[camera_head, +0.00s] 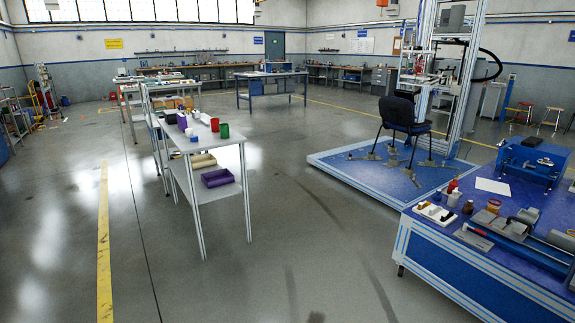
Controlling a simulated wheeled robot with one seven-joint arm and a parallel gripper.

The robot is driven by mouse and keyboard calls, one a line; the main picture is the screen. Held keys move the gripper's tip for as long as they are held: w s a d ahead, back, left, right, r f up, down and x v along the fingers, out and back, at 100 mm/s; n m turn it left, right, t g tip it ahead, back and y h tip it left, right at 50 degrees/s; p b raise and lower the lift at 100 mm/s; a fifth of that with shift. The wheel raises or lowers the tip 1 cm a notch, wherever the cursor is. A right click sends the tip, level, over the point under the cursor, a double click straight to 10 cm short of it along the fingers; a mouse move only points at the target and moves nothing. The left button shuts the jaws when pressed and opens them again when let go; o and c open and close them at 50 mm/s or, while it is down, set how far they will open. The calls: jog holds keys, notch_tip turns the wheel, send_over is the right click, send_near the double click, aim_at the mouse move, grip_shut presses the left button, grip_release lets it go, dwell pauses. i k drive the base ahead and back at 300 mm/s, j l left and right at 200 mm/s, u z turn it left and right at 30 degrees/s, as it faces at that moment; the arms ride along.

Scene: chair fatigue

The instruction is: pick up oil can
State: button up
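I cannot make out for certain which thing is the oil can. A small red bottle-like object (453,186) stands on the blue workbench (470,273) at the right, near its back left corner. It may be the oil can, but it is too small to tell. A grey cup-like object (453,198) and a dark one (468,207) stand close in front of it. My gripper is not in view.
A metal shelf table (220,150) with a red cup (215,124), a green cup (224,131) and a purple bin (217,178) stands left of centre. A dark chair (403,114) stands on a blue platform (345,165). The floor between is clear.

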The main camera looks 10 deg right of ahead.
aim_at(454, 185)
jog(key=i+z, duration=0.3)
jog(key=i, duration=1.8)
jog(key=i+j+z, duration=0.1)
jog(key=i+z, duration=0.2)
jog(key=i, duration=0.15)
jog(key=i+j+z, duration=0.3)
jog(key=i, duration=0.15)
jog(key=i+j+z, duration=0.25)
jog(key=i, duration=0.15)
jog(key=i+j+z, duration=0.9)
jog(key=j+z, duration=0.3)
jog(key=j, duration=0.1)
